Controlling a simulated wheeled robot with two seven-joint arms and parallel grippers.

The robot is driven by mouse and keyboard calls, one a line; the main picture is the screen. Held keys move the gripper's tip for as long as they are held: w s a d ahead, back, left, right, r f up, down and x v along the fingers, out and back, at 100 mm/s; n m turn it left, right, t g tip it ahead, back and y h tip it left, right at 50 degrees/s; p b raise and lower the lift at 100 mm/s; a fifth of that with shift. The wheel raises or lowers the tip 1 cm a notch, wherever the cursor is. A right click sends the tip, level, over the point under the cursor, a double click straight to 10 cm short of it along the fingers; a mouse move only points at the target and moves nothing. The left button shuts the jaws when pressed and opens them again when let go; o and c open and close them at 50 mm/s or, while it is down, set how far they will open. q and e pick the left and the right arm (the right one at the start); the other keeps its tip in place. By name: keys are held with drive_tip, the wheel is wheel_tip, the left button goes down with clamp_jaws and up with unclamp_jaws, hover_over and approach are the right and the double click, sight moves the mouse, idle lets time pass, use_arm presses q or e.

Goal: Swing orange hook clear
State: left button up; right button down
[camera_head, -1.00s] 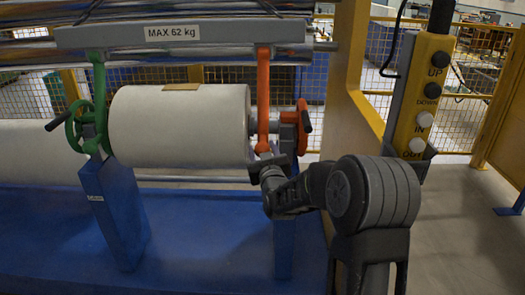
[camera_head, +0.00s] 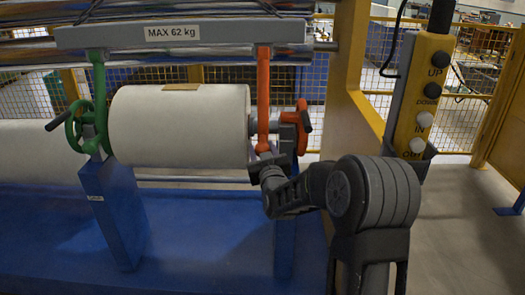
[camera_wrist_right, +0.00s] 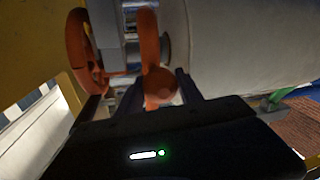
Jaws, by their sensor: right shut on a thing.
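The orange hook (camera_head: 263,98) hangs from the right end of the grey lifting beam (camera_head: 185,34), in front of the right end of the white roll (camera_head: 180,124). My right gripper (camera_head: 262,160) is at the hook's lower end. In the right wrist view the gripper (camera_wrist_right: 160,97) is shut on the hook (camera_wrist_right: 151,50), with its rounded tip between the fingers. The green hook (camera_head: 98,105) hangs from the beam's left end, by the roll's left end. My left gripper is not in view.
An orange handwheel (camera_head: 301,127) on the right blue stand (camera_head: 285,245) is close beside the hook. A green handwheel (camera_head: 77,126) is on the left stand (camera_head: 115,215). A yellow button pendant (camera_head: 422,95) hangs at the right. Open floor lies at the lower right.

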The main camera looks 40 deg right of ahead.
drive_tip(key=shift+r, duration=0.1)
drive_tip(key=s+a+r+g+y+p, duration=0.1)
drive_tip(key=s+a+r+p, duration=0.2)
drive_tip(key=p, duration=0.6)
drive_tip(key=s+a+r+g+y+p, duration=0.1)
drive_tip(key=s+a+r+g+p, duration=0.1)
drive_tip(key=r+p, duration=0.6)
drive_tip(key=s+a+p, duration=0.1)
drive_tip(key=s+p, duration=0.1)
drive_tip(key=shift+s+r+m+g, duration=0.3)
drive_tip(key=shift+m, duration=0.1)
drive_tip(key=c, duration=1.1)
unclamp_jaws()
drive_tip(key=shift+r, duration=0.1)
drive_tip(key=shift+c, duration=0.2)
drive_tip(key=o, duration=0.3)
drive_tip(key=shift+s, duration=0.15)
drive_tip(key=shift+o, duration=0.2)
